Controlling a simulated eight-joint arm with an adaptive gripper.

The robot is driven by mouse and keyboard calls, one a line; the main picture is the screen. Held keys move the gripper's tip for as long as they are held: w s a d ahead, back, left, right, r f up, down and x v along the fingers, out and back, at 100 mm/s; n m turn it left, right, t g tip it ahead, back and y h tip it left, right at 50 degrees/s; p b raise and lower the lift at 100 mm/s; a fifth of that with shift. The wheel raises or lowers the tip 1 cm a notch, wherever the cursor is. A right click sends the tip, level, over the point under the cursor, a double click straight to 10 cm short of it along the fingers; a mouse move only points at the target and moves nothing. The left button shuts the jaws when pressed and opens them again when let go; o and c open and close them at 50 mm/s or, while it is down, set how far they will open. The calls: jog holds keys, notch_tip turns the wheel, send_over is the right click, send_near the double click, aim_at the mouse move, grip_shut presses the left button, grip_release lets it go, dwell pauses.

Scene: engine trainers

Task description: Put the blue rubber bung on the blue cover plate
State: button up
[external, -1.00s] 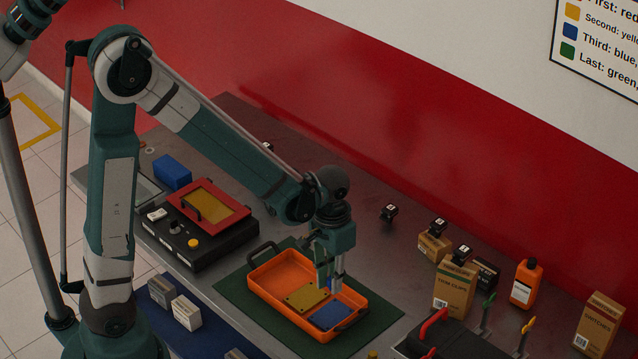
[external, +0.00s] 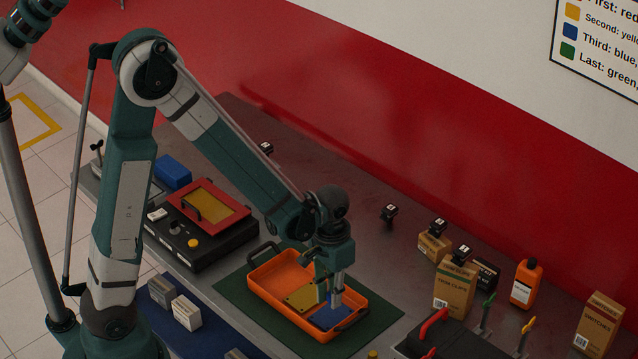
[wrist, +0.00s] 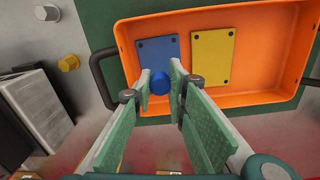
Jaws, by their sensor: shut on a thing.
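The blue cover plate (wrist: 146,50) lies flat in the orange tray (wrist: 205,20), beside a yellow cover plate (wrist: 211,57); both plates also show in the external view, the blue one (external: 325,319) nearer the tray's front right end. My gripper (wrist: 162,82) is shut on the blue rubber bung (wrist: 159,84), a small round blue piece between the fingertips. In the wrist view the bung overlaps the plate's lower edge; I cannot tell whether it touches the plate. In the external view my gripper (external: 328,298) is down inside the tray and hides the bung.
The tray has raised walls and black handles and sits on a green mat (external: 232,287). A yellow bung (wrist: 68,63) stands outside the tray. A black box with a red frame (external: 209,207) is to the left; cartons (external: 455,288) and an orange bottle (external: 526,284) stand right.

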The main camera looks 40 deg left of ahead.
jog(key=shift+f+b, duration=0.3)
jog(key=shift+f, duration=1.6)
jog(key=shift+f, duration=0.15)
jog(key=o, duration=0.7)
jog(key=shift+a+r+p, duration=0.15)
jog(key=shift+r+p, duration=0.8)
jog(key=shift+r, duration=5.2)
